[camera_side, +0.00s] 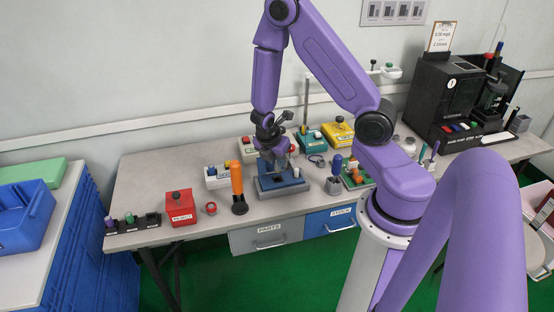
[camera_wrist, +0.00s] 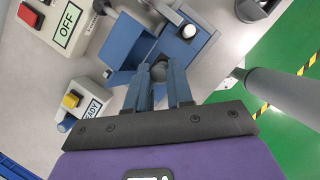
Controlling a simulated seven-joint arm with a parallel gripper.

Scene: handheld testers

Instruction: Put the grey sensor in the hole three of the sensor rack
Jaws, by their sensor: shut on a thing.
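My gripper (camera_wrist: 158,72) is shut on the grey sensor (camera_wrist: 158,71), a small rounded grey piece between its two blue-grey fingertips in the wrist view. In the side view my gripper (camera_side: 276,160) is low over the blue fixture (camera_side: 283,187); the sensor is too small to make out there. The fixture (camera_wrist: 141,46) is just beyond the fingertips in the wrist view; I cannot tell whether the sensor touches it. A black rack (camera_side: 134,226), apparently the sensor rack, stands at the table's left front, holding a purple piece (camera_side: 109,221) and a green piece (camera_side: 130,218). Its right part shows no coloured piece.
An upright orange-handled tool (camera_side: 237,181), a red ring (camera_side: 211,208) and a red box (camera_side: 180,207) stand between fixture and rack. Button boxes marked OFF (camera_wrist: 64,27) and READY (camera_wrist: 90,104) flank the fixture. A grey cup (camera_side: 333,186) stands to its right.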

